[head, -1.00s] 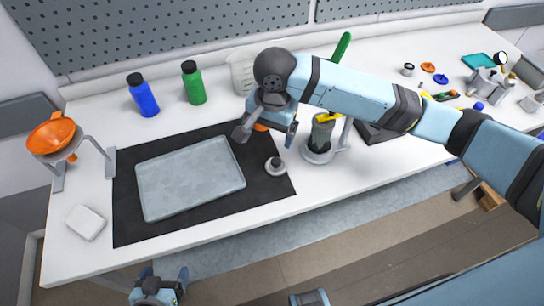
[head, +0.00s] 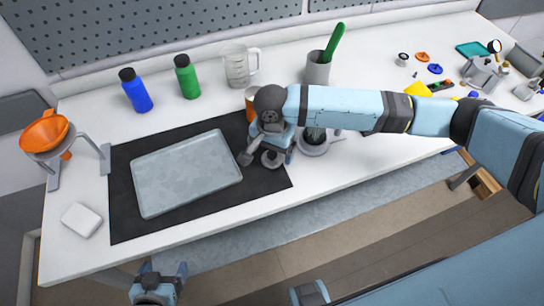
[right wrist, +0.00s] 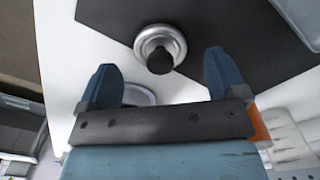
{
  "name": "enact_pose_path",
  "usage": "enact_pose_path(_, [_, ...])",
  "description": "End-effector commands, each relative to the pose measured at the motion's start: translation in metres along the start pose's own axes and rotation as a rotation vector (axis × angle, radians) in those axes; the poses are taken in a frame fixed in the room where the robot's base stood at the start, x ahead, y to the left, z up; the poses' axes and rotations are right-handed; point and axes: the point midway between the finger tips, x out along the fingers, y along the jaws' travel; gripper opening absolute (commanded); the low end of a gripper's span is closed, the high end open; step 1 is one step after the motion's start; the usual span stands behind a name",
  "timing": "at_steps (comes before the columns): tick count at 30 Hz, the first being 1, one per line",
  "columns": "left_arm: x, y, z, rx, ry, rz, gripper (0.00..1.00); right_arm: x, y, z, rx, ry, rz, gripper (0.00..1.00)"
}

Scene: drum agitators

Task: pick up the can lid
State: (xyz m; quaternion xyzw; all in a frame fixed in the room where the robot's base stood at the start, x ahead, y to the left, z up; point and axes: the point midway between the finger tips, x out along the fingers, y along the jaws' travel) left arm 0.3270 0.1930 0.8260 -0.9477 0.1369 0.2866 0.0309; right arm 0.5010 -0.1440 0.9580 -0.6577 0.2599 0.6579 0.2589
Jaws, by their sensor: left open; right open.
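The can lid (right wrist: 172,36) is a round silver disc with a black knob. In the right wrist view it lies just beyond my open fingertips, roughly centred between them. In the head view the lid (head: 272,160) lies on the black mat near its right edge, partly covered by my right gripper (head: 268,154). My right gripper is open and empty, with its two fingers (right wrist: 160,72) pointing towards the lid. My left gripper (head: 164,270) is open and empty below the table's front edge, far from the lid.
A grey tray (head: 187,173) lies on the black mat (head: 122,218) left of the lid. An orange can (head: 251,103) stands behind my right gripper. A silver-based holder (head: 314,149) is close on the right, partly hidden by my arm. Blue (head: 136,92) and green (head: 188,78) bottles stand behind.

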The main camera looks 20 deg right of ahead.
Motion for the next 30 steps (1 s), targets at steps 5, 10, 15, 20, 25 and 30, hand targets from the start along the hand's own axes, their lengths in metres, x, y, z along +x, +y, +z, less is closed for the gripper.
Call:
enact_pose_path(5, [0.000,0.000,-0.002,0.000,0.002,-0.001,0.88,0.019,0.000,0.000,0.000,0.000,-0.001,0.91])
enact_pose_path(10, [0.000,-0.001,-0.002,0.001,0.003,-0.001,0.88,0.022,0.000,0.000,-0.001,0.001,-0.002,0.91])
enact_pose_path(15, [0.000,-0.001,-0.002,0.001,0.003,-0.002,0.88,0.022,0.000,0.000,-0.001,0.001,-0.002,0.72])
enact_pose_path(20, [0.000,-0.001,-0.002,0.001,0.003,-0.002,0.88,0.022,0.000,0.000,-0.001,0.000,-0.002,0.38])
enact_pose_path(25, [0.000,-0.001,-0.002,0.000,0.004,-0.002,0.88,0.021,0.000,0.000,-0.001,0.001,-0.002,0.38])
enact_pose_path(30, [0.000,-0.001,-0.002,0.001,0.004,-0.002,0.88,0.019,0.000,0.000,-0.001,0.000,-0.003,0.38])
